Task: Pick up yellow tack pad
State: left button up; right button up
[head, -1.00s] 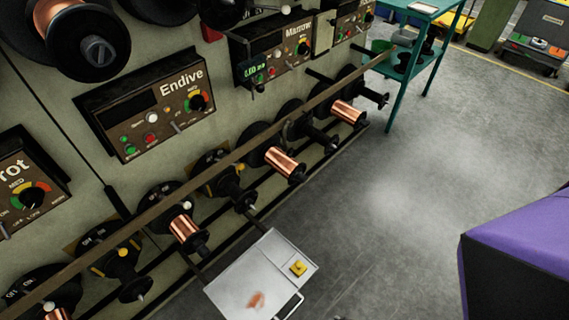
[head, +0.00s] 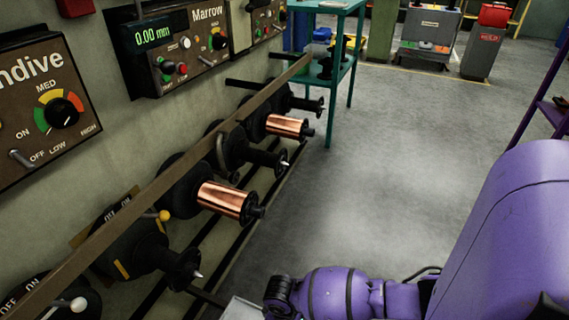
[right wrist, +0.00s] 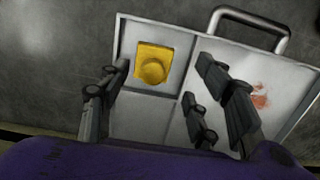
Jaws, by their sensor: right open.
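My right gripper (right wrist: 160,86) is open over the tray. One finger is to the left of the pad and the others are to its right, with the pad apart from them. In the head view only a corner of the tray (head: 240,309) shows at the bottom edge, and the pad is out of frame. My left gripper is not in view.
The tray has a metal handle (right wrist: 250,18) and a reddish smudge (right wrist: 260,97). A long rail (head: 155,190) runs along the machine wall beside copper spools (head: 224,198). A teal table (head: 345,60) stands further back.

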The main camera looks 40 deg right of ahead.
jog(key=shift+w+d+f, duration=0.15)
jog(key=shift+d+f, duration=0.05)
jog(key=shift+f, duration=0.25)
jog(key=shift+f+b, duration=0.65)
jog(key=shift+f, duration=0.25)
jog(key=shift+f+b, duration=0.45)
jog(key=shift+f, duration=0.15)
notch_tip(320, 180, down, 4)
jog(key=shift+w+d+r+b, duration=0.1)
jog(key=shift+b, duration=1.1)
jog(key=c, duration=0.8)
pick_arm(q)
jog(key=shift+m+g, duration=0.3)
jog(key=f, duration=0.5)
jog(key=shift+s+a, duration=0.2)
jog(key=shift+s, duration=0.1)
pick_arm(e)
jog(key=shift+c, duration=0.7)
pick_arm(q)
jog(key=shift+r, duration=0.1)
pick_arm(e)
jog(key=shift+r, duration=0.1)
